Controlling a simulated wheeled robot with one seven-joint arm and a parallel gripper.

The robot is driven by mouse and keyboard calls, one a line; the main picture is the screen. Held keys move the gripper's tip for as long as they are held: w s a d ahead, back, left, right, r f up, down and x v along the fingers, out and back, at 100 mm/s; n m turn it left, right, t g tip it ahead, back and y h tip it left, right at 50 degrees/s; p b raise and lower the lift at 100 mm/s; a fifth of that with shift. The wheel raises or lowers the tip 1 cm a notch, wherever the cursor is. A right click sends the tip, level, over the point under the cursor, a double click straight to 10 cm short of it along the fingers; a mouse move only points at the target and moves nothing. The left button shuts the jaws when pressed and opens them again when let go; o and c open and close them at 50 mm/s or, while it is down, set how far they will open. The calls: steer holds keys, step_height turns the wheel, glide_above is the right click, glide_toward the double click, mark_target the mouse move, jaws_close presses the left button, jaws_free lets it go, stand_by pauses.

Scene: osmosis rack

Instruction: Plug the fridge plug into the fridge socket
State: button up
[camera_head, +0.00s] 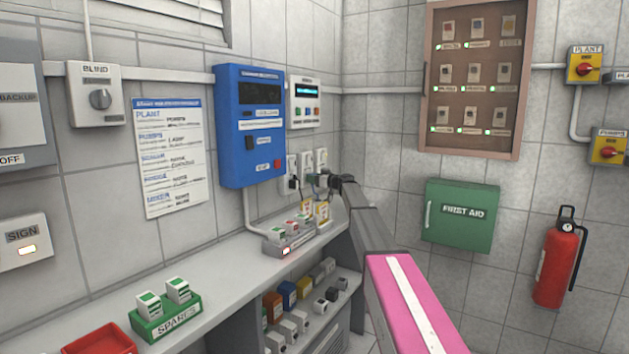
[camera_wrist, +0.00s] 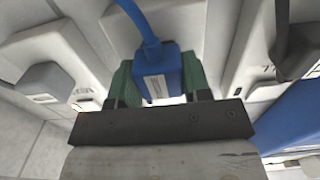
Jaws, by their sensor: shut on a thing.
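In the wrist view my gripper (camera_wrist: 158,85) is shut on a blue plug (camera_wrist: 158,75), with a green pad on each side of it. A blue cord runs from the plug, and its white label is too blurred to read. The plug is right at a white socket housing (camera_wrist: 118,30); I cannot tell whether its pins are in. In the head view my gripper (camera_head: 322,184) is at the wall sockets (camera_head: 307,162) beside the blue panel and hides much of the rightmost one. No fridge label is readable.
In the wrist view a grey plug (camera_wrist: 45,77) sits at the socket to the left and a dark plug (camera_wrist: 297,50) at the one to the right. The blue panel (camera_head: 250,125) is left of the sockets. Below them a small tray (camera_head: 290,244) stands on the shelf.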

steer(key=shift+w+a, duration=0.2)
steer(key=shift+a, duration=0.05)
steer(key=o, duration=1)
steer(key=shift+c, duration=0.2)
steer(key=shift+s+d, duration=0.1)
steer(key=v, duration=1)
steer(key=shift+s+d, duration=0.15)
steer(key=shift+d, duration=0.05)
steer(key=shift+d, duration=0.1)
